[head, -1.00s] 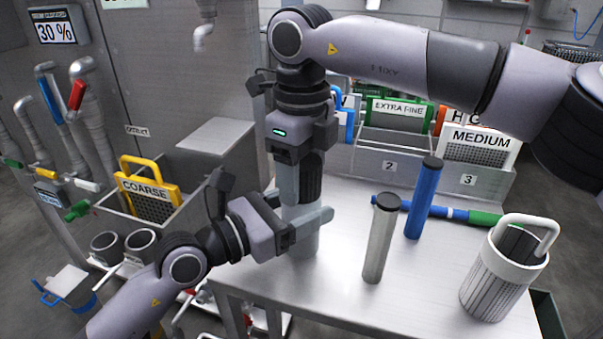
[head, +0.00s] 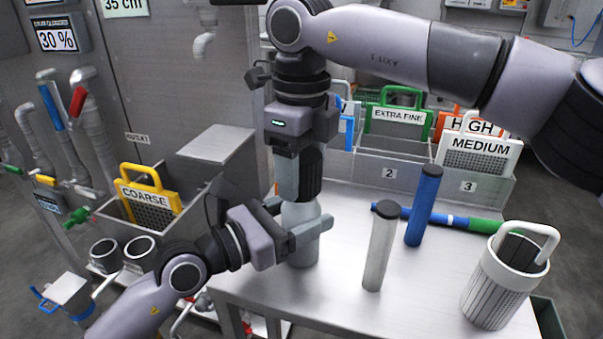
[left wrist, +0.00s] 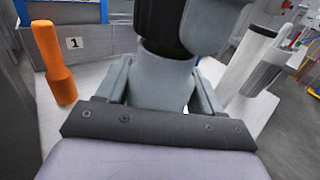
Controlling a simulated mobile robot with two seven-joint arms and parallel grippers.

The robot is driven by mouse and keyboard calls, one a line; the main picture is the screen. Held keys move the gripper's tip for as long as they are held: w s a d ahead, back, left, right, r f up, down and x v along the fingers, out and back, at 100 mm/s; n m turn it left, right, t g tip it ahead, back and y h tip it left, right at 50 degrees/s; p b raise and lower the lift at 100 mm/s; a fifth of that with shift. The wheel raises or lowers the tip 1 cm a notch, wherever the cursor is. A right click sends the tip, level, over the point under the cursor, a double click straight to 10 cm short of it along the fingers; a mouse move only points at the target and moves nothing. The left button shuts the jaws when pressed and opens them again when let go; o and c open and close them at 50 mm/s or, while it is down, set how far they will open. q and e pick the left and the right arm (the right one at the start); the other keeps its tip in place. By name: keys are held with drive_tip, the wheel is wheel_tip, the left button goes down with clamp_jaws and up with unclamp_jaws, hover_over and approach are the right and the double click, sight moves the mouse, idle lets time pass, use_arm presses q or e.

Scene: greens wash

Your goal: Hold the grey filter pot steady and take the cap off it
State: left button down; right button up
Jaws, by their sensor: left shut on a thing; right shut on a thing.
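The grey filter pot (head: 303,252) stands upright at the left edge of the metal table. My left gripper (head: 299,222) is shut around its upper body from the side; the pot also shows in the left wrist view (left wrist: 162,88). My right gripper (head: 300,192) points down from above and is shut on the dark cap (head: 312,172). The cap also shows in the left wrist view (left wrist: 150,48), right over the pot's neck. The fingers partly hide the cap. I cannot tell whether a gap separates cap and pot.
A grey tube with a black top (head: 379,250), a blue tube (head: 423,208) and a white strainer basket (head: 497,285) stand to the right. A blue and green rod (head: 450,218) lies behind. Labelled bins (head: 400,172) line the back. An orange bottle (left wrist: 53,62) stands beside the pot.

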sight(301, 155)
drive_tip(key=shift+r, duration=0.1)
drive_tip(key=shift+r, duration=1.9)
use_arm(q)
drive_tip(key=shift+c, duration=0.3)
unclamp_jaws()
drive_tip(key=shift+a, duration=0.1)
